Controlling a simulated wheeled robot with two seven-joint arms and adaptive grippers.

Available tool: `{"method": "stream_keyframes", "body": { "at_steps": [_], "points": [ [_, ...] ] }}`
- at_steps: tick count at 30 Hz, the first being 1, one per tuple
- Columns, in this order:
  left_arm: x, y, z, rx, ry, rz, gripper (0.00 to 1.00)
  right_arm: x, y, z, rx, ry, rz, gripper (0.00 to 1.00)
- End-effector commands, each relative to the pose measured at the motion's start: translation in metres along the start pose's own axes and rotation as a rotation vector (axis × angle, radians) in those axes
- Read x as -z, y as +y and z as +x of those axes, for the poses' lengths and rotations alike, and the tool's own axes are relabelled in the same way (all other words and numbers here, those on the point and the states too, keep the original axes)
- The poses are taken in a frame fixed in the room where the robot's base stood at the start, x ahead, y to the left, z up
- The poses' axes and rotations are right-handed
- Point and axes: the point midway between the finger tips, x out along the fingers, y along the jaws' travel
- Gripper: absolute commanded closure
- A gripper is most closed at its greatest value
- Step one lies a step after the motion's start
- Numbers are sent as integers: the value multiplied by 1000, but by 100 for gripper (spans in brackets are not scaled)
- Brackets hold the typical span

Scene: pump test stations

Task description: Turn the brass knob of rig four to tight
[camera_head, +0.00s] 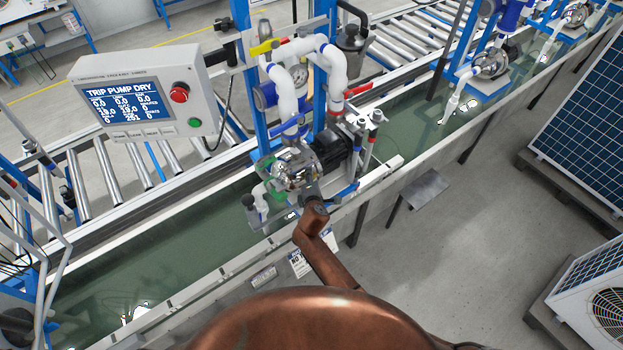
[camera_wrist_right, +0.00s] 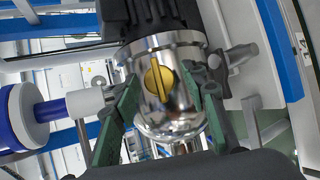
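The brass knob (camera_wrist_right: 158,78) shows in the right wrist view as a yellow disc with a raised bar, on the shiny metal face of a pump (camera_wrist_right: 168,110). The bar stands near upright, slightly tilted. My right gripper (camera_wrist_right: 163,88) is open, with one dark green finger on each side of the knob. I see gaps between the fingers and the knob; whether they touch the pump face I cannot tell. In the head view my copper arm (camera_head: 318,215) reaches up to the same pump (camera_head: 295,172); the knob cannot be made out there. My left gripper is out of view.
A panel (camera_head: 140,95) reading "TRIP PUMP DRY" stands left of the pump, with a red button (camera_head: 180,92). A white rail (camera_head: 230,265) runs in front. Floor at right is partly clear.

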Motion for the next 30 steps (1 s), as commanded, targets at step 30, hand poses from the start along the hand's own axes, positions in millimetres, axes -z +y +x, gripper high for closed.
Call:
{"method": "stream_keyframes", "body": {
  "at_steps": [30],
  "points": [
    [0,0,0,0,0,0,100,0,0,-106,-2,0,1,55]
  ]
}}
